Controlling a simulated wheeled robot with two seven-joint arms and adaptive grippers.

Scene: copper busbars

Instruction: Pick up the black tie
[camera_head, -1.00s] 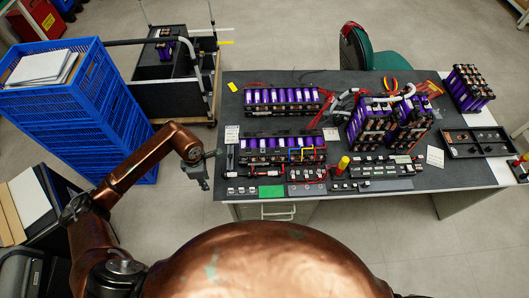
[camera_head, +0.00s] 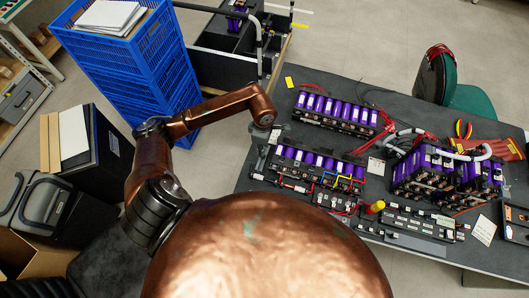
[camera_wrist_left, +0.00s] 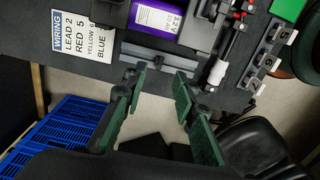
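My left gripper (camera_wrist_left: 156,82) is open and empty in the left wrist view, its two green-padded fingers apart below the bench edge. In the head view my left gripper (camera_head: 259,155) is small and dark at the bench's left end. A dark grey strip (camera_wrist_left: 168,58) lies along the bench edge just beyond the fingertips. I cannot tell whether it is the black tie, and no other black tie shows clearly. My right gripper is not in view.
The dark workbench (camera_head: 340,85) holds purple cell packs (camera_head: 335,110), a larger pack (camera_head: 445,175) and small parts. A white wiring label (camera_wrist_left: 77,40) lies near the bench edge. A black chair (camera_wrist_left: 255,148) shows below the bench.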

